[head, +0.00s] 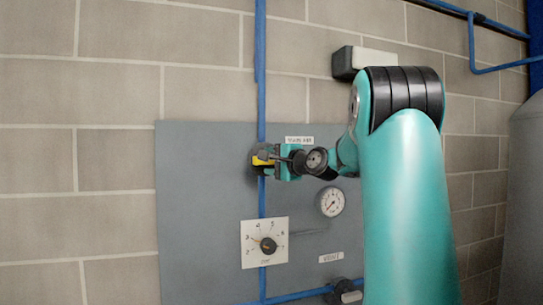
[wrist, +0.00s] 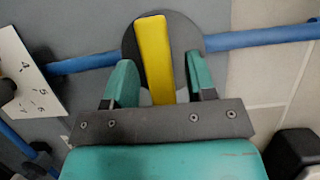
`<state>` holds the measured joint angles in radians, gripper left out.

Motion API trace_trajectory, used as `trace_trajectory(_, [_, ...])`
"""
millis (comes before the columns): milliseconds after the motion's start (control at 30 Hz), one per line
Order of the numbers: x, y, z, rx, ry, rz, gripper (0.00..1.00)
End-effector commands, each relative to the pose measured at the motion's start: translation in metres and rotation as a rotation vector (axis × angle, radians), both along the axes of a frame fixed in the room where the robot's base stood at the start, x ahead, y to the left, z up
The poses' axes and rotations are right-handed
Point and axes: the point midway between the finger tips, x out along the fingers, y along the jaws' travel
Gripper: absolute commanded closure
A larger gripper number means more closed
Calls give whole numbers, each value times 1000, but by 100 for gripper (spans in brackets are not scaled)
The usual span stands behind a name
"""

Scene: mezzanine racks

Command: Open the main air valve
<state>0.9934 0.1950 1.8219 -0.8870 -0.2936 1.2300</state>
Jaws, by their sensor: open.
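The main air valve has a yellow lever handle (wrist: 154,55) on a round dark disc (wrist: 187,40), mounted on the blue pipe. The lever lies across the pipe. In the wrist view my gripper (wrist: 160,72) is open, with one teal finger on each side of the lever and a gap visible on both sides. The lever's lower end runs down to the gripper's dark front plate, which may hide part of it. In the head view the yellow lever (head: 261,158) shows at the left of my gripper (head: 276,161), which covers much of the valve.
A grey panel (head: 200,220) on the block wall carries the blue pipe (head: 262,100), a square dial plate (head: 251,256) with a black knob below the valve, a round gauge (head: 332,202) and a labelled fitting at the bottom. A grey cylinder (head: 525,215) stands at right.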

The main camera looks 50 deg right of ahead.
Motion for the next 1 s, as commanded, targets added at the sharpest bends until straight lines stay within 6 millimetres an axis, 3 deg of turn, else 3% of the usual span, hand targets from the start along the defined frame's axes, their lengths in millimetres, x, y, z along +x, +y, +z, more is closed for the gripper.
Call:
trace_trajectory(333, [3,0,0,0,0,0,51])
trace_trajectory(533, [3,0,0,0,0,0,97])
trace_trajectory(1000, [3,-1,-1,-82,50,-1,98])
